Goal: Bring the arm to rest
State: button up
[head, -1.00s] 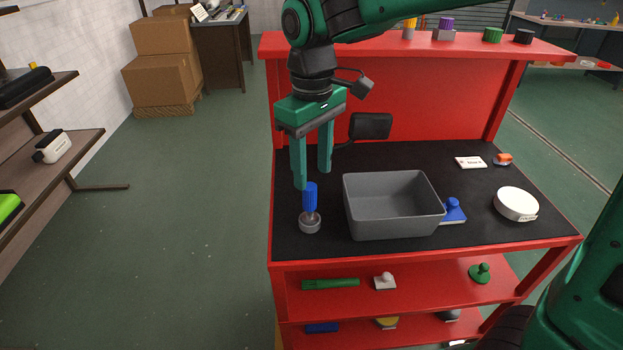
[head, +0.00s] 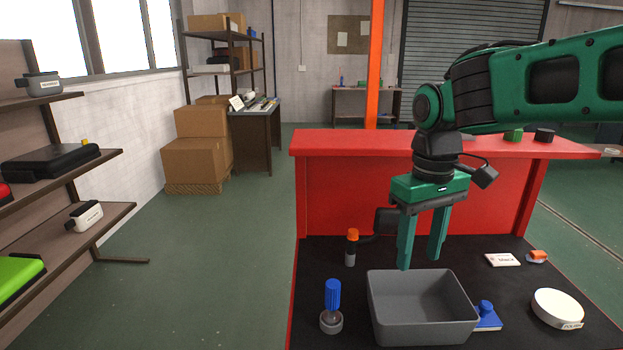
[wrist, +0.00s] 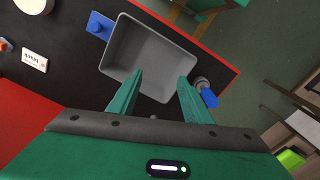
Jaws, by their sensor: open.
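My gripper (head: 421,240) is green, open and empty. In the head view it points down above the back of the red cart's black top, behind and above the grey bin (head: 421,308). The wrist view shows my two fingers (wrist: 160,92) apart with nothing between them, and the grey bin (wrist: 148,57) beyond their tips. The bin looks empty. A blue-handled tool (head: 332,306) stands upright in a round grey base left of the bin; the wrist view shows it (wrist: 207,92) beside one finger.
An orange-capped item (head: 351,247) stands behind the bin. A blue-knobbed piece (head: 486,315), a white round container (head: 557,308), a white card (head: 502,260) and an orange piece (head: 537,256) lie to the right. The cart's red back panel (head: 340,190) rises behind. Open floor (head: 220,270) lies left.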

jog(key=s+d+f+m, duration=0.4)
jog(key=s+d+m, duration=0.1)
jog(key=s+d, duration=0.4)
jog(key=s+d+f+m, duration=0.5)
jog(key=s+d, duration=0.5)
jog(key=d, duration=0.1)
jog(key=shift+d+f, duration=0.25)
jog(key=shift+f, duration=0.05)
